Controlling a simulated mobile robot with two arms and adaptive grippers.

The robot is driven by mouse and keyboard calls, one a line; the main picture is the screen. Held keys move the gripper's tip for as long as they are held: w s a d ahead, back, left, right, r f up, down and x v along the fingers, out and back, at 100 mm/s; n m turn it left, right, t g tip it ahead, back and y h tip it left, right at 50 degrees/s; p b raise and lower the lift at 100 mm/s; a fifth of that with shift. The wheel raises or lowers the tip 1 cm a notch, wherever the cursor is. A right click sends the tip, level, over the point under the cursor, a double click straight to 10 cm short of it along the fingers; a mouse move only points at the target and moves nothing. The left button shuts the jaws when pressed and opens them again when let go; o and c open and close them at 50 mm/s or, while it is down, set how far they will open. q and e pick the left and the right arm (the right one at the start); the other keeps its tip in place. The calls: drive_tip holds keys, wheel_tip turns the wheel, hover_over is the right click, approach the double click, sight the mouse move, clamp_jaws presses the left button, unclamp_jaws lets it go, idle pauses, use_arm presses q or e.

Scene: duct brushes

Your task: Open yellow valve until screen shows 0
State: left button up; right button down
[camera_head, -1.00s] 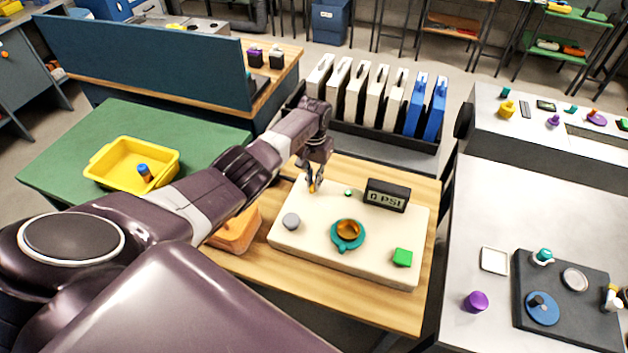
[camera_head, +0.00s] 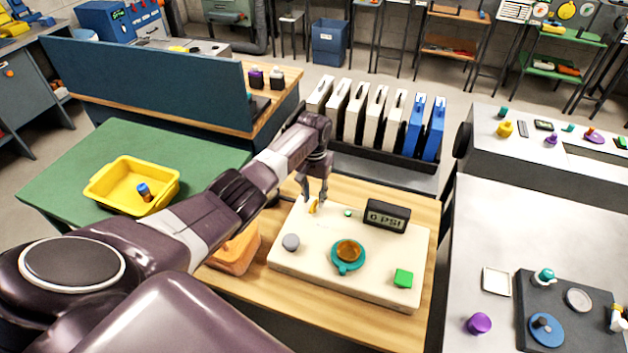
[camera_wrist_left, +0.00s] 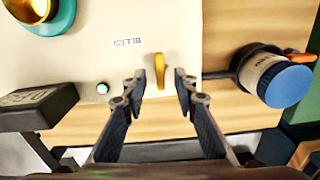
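The yellow valve (camera_head: 312,207) is a small handle at the back left of a cream panel (camera_head: 385,275). In the left wrist view the yellow handle (camera_wrist_left: 159,71) stands upright in the picture beside a "BLEED" label. My left gripper (camera_head: 315,197) is over it. In the wrist view the left gripper (camera_wrist_left: 158,88) is open, one finger on each side of the handle, with visible gaps. The screen (camera_head: 386,215) on the panel reads "0 PSI"; in the wrist view the screen's dark housing (camera_wrist_left: 38,107) is at left. My right gripper is not in view.
The panel also carries a teal valve with an amber top (camera_head: 348,254), a grey knob (camera_head: 291,242), a green block (camera_head: 403,278) and a small green light (camera_wrist_left: 102,88). A blue-capped cylinder (camera_wrist_left: 290,86) is right of the handle. White and blue upright units (camera_head: 380,115) stand behind the table.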

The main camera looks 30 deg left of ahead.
sight(314, 204)
use_arm(q)
wheel_tip(314, 204, up, 10)
idle(0.3)
idle(0.5)
